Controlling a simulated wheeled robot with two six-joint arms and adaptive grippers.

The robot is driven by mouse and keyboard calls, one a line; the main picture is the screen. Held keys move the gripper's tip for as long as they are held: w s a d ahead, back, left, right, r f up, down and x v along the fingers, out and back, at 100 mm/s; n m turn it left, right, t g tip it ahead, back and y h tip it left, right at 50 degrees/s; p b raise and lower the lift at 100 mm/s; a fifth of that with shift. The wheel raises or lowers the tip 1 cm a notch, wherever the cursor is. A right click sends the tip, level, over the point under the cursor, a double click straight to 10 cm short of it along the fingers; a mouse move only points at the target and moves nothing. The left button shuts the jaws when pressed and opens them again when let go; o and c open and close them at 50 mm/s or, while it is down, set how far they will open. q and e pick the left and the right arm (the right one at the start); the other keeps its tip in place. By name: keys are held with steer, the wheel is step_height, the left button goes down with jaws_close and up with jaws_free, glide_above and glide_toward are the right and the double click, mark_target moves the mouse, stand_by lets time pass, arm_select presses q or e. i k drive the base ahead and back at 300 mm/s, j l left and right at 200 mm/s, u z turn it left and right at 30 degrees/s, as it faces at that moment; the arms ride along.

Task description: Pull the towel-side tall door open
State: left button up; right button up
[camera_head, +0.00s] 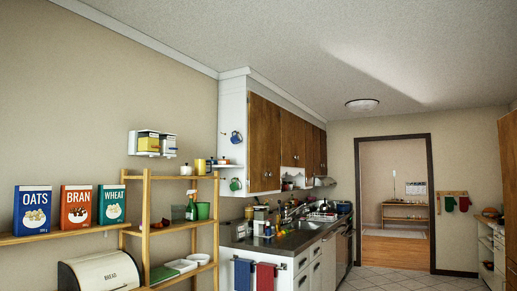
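A blue towel (243,274) and a red towel (265,276) hang from a rail on the end of the counter at bottom centre. A tall brown wooden front (508,170) is cut off by the right edge of the view, and no handle can be made out on it. Brown upper cabinet doors (264,143) hang above the counter and look shut. I cannot tell which of these fronts is the towel-side tall door. Neither of my grippers is in view.
A wooden shelf rack (146,205) stands at left, with a bread bin (98,273) beside it. The counter (268,242) runs back along the left wall. Tiled floor (400,281) is clear before a dark-framed open doorway (432,200). Low shelving (490,250) stands at right.

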mark_target(257, 173)
steer(key=i+l+z, duration=0.35)
steer(key=i, duration=0.25)
steer(key=i+z, duration=0.35)
steer(key=i, duration=0.25)
